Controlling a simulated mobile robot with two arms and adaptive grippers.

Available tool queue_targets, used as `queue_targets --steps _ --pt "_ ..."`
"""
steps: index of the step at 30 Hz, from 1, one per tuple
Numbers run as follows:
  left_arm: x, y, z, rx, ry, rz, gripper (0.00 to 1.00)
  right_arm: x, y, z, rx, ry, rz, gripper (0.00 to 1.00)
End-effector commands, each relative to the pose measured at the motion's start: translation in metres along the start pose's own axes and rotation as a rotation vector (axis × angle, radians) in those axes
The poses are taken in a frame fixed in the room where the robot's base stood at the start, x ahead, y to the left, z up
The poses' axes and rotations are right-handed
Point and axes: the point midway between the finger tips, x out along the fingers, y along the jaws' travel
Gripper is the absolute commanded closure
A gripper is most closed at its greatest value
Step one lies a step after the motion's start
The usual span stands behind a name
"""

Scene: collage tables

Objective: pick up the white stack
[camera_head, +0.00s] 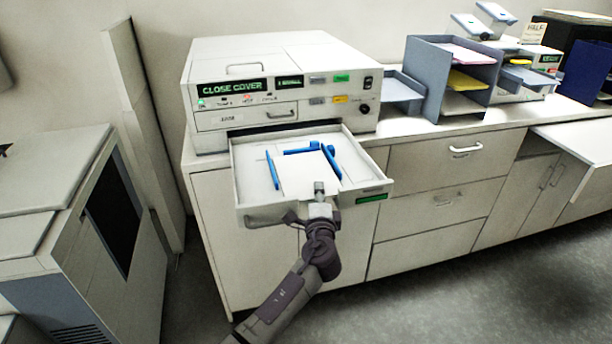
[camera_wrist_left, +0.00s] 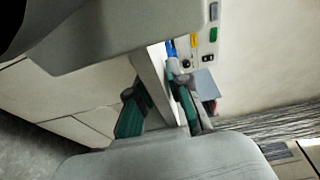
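The white stack (camera_head: 305,173) lies flat in the pulled-out tray (camera_head: 247,178) of the machine, between blue guides (camera_head: 331,160). My left gripper (camera_head: 319,190) reaches in from the front, over the tray's front edge and at the near edge of the stack. In the left wrist view its two teal-padded fingers (camera_wrist_left: 160,108) stand apart, with a pale strip between them; I cannot tell whether that strip is the stack or part of the tray. Contact with the stack is not clear. My right gripper is in neither view.
The machine (camera_head: 285,65) with a "CLOSE COVER" display stands on the cabinet counter. A grey paper sorter (camera_head: 450,75) stands to its right. A large grey unit (camera_head: 60,230) is at the left. Open floor (camera_head: 520,270) lies at the right front.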

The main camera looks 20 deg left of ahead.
Motion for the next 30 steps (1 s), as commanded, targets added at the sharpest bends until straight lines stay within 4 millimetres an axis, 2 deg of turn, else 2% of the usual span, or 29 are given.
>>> queue_targets --steps 1,2,14,17,30 --pt "0.000 0.000 0.000 0.000 0.000 0.000 0.95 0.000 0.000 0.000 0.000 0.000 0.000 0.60" --pt "0.000 0.000 0.000 0.000 0.000 0.000 1.00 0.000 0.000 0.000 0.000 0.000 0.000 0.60" --pt "0.000 -0.001 0.000 0.000 0.000 -0.002 1.00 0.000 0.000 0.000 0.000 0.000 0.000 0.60" --pt "0.000 -0.007 0.000 -0.001 0.000 -0.004 1.00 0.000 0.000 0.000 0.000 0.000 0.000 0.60" --pt "0.000 -0.086 0.000 -0.003 0.001 -0.006 1.00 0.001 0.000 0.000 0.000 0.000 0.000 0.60"
